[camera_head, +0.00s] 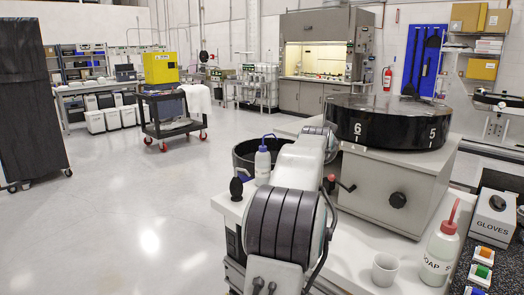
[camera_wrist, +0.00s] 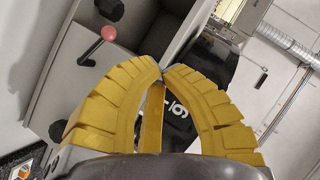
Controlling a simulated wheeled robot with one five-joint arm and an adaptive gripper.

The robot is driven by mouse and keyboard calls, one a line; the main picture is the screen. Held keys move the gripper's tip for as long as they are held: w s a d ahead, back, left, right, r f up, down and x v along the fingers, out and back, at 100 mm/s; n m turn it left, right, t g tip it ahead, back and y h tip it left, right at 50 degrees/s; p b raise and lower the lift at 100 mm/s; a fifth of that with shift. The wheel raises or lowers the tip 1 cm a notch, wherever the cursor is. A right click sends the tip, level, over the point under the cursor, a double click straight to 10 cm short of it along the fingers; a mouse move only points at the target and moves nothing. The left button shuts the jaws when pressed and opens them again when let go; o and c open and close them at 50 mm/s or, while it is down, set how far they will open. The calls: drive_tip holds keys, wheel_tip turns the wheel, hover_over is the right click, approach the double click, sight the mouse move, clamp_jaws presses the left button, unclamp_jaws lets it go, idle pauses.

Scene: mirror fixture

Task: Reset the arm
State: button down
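My gripper (camera_wrist: 162,71) shows in the wrist view with two ribbed yellow fingers. Their tips come together and nothing is visibly gripped between them. My arm (camera_head: 290,215) fills the lower middle of the head view, grey-white with dark bands. It reaches away over the white bench; my gripper cannot be made out there. Behind the fingers, the wrist view shows a grey housing (camera_wrist: 70,85), a red-knobbed lever (camera_wrist: 108,33) and part of a dark numbered surface, tilted in the picture.
A black numbered drum (camera_head: 385,120) sits on a grey box (camera_head: 385,188) right of my arm. A blue-capped bottle (camera_head: 262,163) stands close to its left. A soap bottle (camera_head: 438,258), a white cup (camera_head: 385,269) and a gloves box (camera_head: 491,217) are at right. Open floor lies left.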

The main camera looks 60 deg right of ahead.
drive_tip(key=shift+a, duration=0.1)
idle(0.3)
